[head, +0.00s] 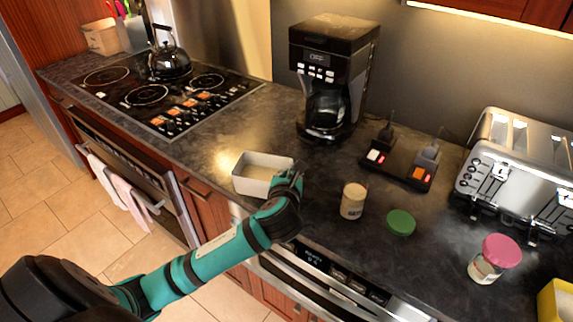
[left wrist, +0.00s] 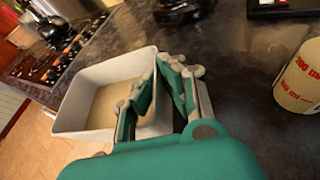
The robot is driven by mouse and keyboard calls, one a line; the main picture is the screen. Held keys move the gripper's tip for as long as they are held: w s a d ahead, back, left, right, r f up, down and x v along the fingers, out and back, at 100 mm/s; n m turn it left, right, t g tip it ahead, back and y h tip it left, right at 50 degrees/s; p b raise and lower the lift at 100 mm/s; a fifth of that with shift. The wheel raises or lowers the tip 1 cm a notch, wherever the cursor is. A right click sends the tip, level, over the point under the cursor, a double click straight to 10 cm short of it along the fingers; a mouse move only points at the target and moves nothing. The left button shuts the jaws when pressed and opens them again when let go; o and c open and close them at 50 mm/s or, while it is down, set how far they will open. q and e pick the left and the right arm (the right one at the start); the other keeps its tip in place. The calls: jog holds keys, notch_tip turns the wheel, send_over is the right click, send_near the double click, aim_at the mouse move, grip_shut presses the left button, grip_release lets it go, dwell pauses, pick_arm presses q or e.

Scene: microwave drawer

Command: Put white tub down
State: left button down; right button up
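The white tub (head: 262,187) is an open, rectangular container at the front edge of the counter, left of a small jar. In the left wrist view the tub (left wrist: 82,97) shows a beige inside and looks roughly upright. My left gripper (head: 290,184) is at the tub's right end. In the left wrist view the left gripper (left wrist: 160,72) has one finger inside the tub and one outside, with the tips closed together on its right wall. I cannot tell whether the tub's bottom touches the counter. My right gripper is not in view.
The dark counter (head: 225,150) is clear between the stovetop (head: 165,90) and coffee maker (head: 330,75). A jar (head: 353,201), a green lid (head: 400,222), a black device with red lights (head: 400,165), a pink-lidded jar (head: 494,258) and a toaster (head: 515,165) stand to the right.

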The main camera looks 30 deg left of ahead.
aim_at(290, 163)
pick_arm(q)
jog(key=w+a, duration=0.1)
jog(key=w, duration=0.1)
jog(key=w+a, duration=0.2)
jog(key=w, duration=0.1)
jog(key=w+a+f+p, duration=0.1)
jog(key=w, duration=0.2)
jog(key=shift+w+a+f, duration=0.1)
jog(key=shift+a, duration=0.05)
jog(key=shift+f, duration=1.6)
jog(key=c, duration=2)
grip_release()
jog(key=o, duration=0.5)
